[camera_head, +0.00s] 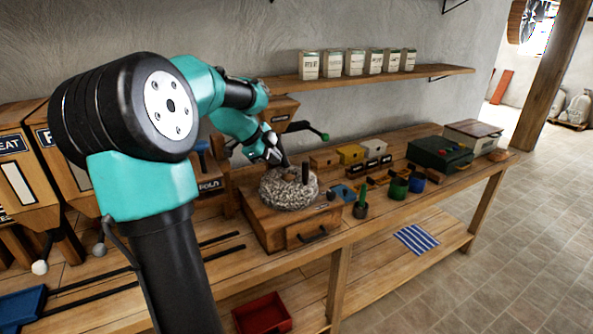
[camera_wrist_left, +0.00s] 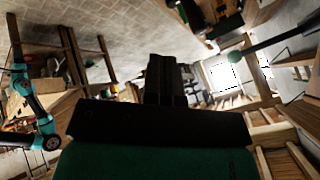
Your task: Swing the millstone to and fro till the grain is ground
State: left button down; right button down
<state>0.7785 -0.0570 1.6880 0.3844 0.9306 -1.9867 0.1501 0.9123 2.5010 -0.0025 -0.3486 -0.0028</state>
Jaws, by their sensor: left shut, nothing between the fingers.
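The round, speckled grey millstone (camera_head: 283,197) lies on a wooden box (camera_head: 268,222) with a drawer, on the bench. A dark upright peg (camera_head: 305,173) stands on the stone's right side. My left gripper (camera_head: 283,163) is at the stone's back edge, to the left of the peg and apart from it. Whether it touches the stone cannot be told. Its dark fingers also show in the left wrist view (camera_wrist_left: 166,80), closed together with nothing between them. No grain can be made out. My right gripper does not show in either view.
A lever with a green knob (camera_head: 324,136) sticks out from a hopper behind the stone. Small boxes (camera_head: 351,153), cups (camera_head: 397,187) and a green chest (camera_head: 440,153) crowd the bench to the right. A red tray (camera_head: 262,314) is on the lower shelf.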

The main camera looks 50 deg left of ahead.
pick_arm(q)
send_over(299, 189)
jog(key=s, duration=0.1)
jog(key=f, duration=0.8)
jog(key=shift+s+d, duration=0.15)
jog(key=shift+d, duration=0.25)
jog(key=shift+w+a+r, duration=0.15)
jog(key=shift+w+a, duration=0.25)
jog(key=shift+w, duration=0.3)
